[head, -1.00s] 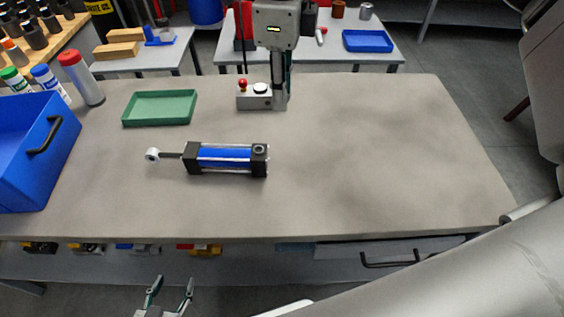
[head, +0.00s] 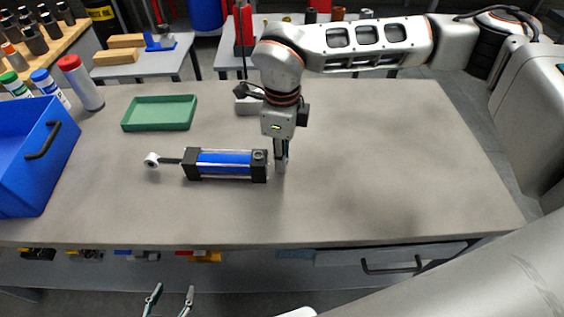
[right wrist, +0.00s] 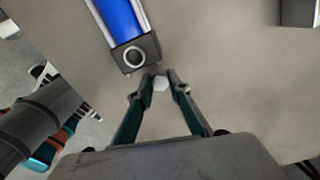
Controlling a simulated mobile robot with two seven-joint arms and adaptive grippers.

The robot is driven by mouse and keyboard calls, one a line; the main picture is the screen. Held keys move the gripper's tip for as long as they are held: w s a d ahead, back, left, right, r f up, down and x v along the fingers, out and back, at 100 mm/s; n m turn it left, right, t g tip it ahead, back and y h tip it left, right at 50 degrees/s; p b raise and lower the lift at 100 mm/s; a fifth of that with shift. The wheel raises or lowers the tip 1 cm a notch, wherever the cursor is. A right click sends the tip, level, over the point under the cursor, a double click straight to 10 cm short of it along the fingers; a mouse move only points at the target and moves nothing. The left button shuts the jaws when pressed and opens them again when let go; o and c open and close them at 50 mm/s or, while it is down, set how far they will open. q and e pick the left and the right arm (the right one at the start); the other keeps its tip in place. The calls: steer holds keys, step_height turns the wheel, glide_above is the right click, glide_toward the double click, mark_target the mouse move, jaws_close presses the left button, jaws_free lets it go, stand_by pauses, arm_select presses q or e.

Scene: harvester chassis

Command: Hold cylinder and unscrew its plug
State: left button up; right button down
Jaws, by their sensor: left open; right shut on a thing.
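The cylinder (head: 224,163) lies on the table with a blue barrel, dark end caps and a rod with an eye at its left end. Its right end cap also shows in the right wrist view (right wrist: 135,53), with a round port on top. My right gripper (head: 281,165) points down just right of that cap. In the right wrist view it (right wrist: 160,85) is shut on a small white hexagonal piece, apparently the plug (right wrist: 161,84), apart from the port. My left gripper (head: 169,300) is open and empty, in front of the table edge; nothing holds the cylinder.
A green tray (head: 159,113) lies behind the cylinder. A blue bin (head: 48,175) and a red-capped bottle (head: 81,82) stand at the left. A small box (head: 248,104) stands behind my right gripper. The right part of the table is clear.

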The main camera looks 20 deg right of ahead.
steer(key=shift+f, duration=1.3)
steer(key=shift+f, duration=0.1)
steer(key=c, duration=1.9)
jaws_free()
step_height(320, 180, up, 12)
steer(key=shift+r, duration=0.15)
steer(key=shift+s, duration=0.1)
